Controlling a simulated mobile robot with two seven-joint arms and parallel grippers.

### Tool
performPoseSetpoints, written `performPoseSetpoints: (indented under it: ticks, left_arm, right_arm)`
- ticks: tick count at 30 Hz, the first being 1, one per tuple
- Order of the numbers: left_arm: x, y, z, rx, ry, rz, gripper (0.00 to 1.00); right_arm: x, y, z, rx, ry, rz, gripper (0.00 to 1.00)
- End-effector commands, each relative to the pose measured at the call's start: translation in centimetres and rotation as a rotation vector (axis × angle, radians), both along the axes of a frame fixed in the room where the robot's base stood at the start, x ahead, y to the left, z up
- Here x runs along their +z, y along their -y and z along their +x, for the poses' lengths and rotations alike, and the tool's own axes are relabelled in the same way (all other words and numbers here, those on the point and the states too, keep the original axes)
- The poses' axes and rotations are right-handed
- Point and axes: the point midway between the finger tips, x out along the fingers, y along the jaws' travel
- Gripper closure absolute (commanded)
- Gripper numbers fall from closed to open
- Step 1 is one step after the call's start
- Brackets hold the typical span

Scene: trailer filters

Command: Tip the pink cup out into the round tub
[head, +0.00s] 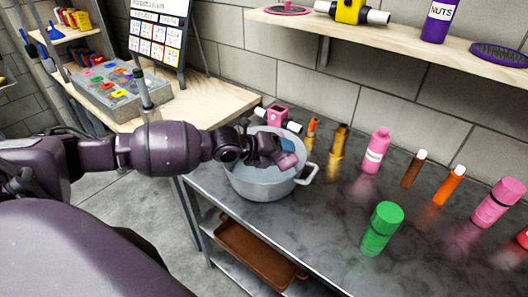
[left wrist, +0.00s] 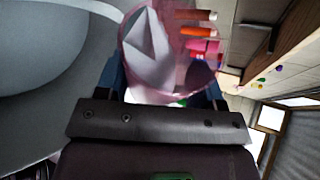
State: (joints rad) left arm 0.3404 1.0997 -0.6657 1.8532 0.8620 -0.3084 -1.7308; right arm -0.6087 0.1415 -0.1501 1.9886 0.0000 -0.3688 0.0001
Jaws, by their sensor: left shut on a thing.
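The round tub (head: 262,182) is a pale grey pot with side handles on the grey worktop. My left gripper (head: 272,150) reaches over it from the left. It is shut on the pink cup (head: 287,161), which is above the tub's right part and looks tilted. In the left wrist view the pink cup (left wrist: 128,40) sits between the fingers of my left gripper (left wrist: 163,82), with a pale angular shape showing in it. The tub's pale grey wall (left wrist: 60,60) fills the left there. The tub's inside is partly hidden by my arm. My right gripper is not in view.
A green bottle (head: 381,230), a pink bottle (head: 376,150) and several other bottles stand right of the tub on the worktop (head: 320,225). A pink device (head: 277,116) is behind the tub. A wooden shelf (head: 400,40) hangs above. A brown tray (head: 255,255) lies below.

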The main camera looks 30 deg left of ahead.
Motion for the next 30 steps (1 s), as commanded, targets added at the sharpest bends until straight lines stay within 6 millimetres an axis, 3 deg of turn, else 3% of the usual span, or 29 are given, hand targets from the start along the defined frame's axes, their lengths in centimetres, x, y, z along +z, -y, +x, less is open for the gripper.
performPoseSetpoints:
  ticks: [30]
  left_arm:
    - [-0.1,-0.1,0.0,-0.001,-0.034,-0.09,0.67]
  right_arm:
    - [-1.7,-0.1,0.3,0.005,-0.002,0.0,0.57]
